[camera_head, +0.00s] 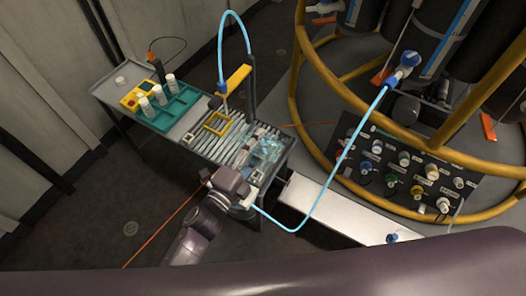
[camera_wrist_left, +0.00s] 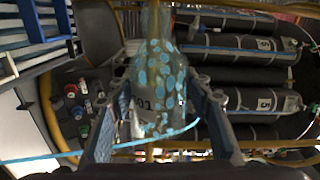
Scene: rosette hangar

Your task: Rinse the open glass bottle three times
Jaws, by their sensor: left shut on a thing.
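The glass bottle (camera_wrist_left: 158,72) fills the middle of the left wrist view; it is clear and marked with many pale blue patches. My left gripper (camera_wrist_left: 163,112) is shut on it, one finger on each side. In the head view the left gripper (camera_head: 254,176) is at the near right end of the slatted rack (camera_head: 195,143), and the bottle (camera_head: 266,147) shows as a glassy bluish shape over the slats. The bottle's mouth and any contents cannot be made out. A yellow spout arm (camera_head: 239,76) with a blue hose (camera_head: 221,45) stands behind the rack. My right gripper is not in view.
A teal tray (camera_head: 176,107) holds several white-capped bottles on the bench's left part. A yellow square frame (camera_head: 217,123) lies on the slats. A blue hose (camera_head: 318,208) loops beside the gripper. A yellow tubular frame (camera_head: 297,110) and a connector panel (camera_head: 395,185) stand right.

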